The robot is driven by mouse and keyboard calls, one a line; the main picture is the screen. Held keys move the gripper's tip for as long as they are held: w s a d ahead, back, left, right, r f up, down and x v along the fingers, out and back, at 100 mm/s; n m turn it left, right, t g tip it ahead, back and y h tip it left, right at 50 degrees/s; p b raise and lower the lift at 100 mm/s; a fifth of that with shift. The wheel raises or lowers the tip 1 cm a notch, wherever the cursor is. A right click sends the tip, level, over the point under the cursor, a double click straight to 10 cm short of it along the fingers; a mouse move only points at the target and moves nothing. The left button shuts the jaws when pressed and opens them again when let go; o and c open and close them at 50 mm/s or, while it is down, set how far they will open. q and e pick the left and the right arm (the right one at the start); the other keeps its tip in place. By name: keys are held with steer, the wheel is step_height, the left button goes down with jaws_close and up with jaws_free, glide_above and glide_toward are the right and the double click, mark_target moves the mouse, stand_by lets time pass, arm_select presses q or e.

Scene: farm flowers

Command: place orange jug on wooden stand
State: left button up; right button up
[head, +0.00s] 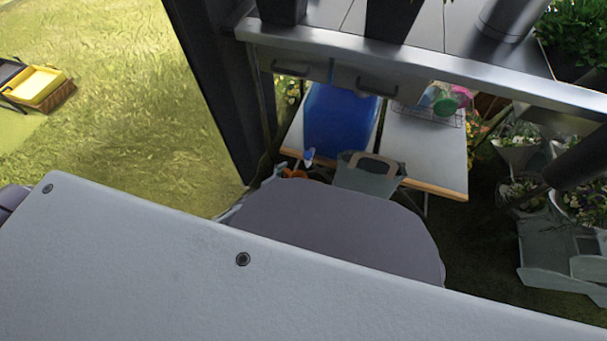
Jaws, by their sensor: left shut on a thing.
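A small orange part (293,173), which I take to be the orange jug, shows just above the edge of my grey arm link. Most of it is hidden. My left gripper (281,172) is at this orange part and shut on it, but its fingers are largely hidden behind my arm. Behind it stands a low table with a pale top and wooden edge (436,187); I cannot tell whether this is the wooden stand. My right gripper is not in view.
A blue container (341,118) stands on the table, with a grey bucket with a wooden handle (369,176) in front. A wire rack (430,115) holds green and pink items. A dark post (222,90) rises at left; planters (517,150) stand right.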

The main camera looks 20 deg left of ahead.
mark_target(299, 176)
arm_select(q)
steer(key=shift+x, duration=0.9)
steer(key=shift+w+d+f+b, duration=0.1)
steer(key=shift+w+f+b, duration=0.1)
steer(key=shift+b, duration=0.1)
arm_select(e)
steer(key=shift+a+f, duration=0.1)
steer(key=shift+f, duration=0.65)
arm_select(q)
steer(key=shift+b+x, duration=0.5)
steer(key=shift+x, duration=0.35)
steer(key=shift+w+d+f+b, duration=0.3)
steer(key=shift+w+f+b, duration=0.3)
steer(key=shift+f, duration=0.25)
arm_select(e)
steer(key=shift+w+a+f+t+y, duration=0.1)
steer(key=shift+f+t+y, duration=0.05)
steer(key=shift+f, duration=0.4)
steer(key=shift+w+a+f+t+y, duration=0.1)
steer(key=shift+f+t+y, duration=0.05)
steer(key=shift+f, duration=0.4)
arm_select(q)
steer(key=shift+f, duration=0.15)
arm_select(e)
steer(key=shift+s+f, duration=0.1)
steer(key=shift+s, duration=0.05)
arm_select(q)
steer(key=o, duration=0.7)
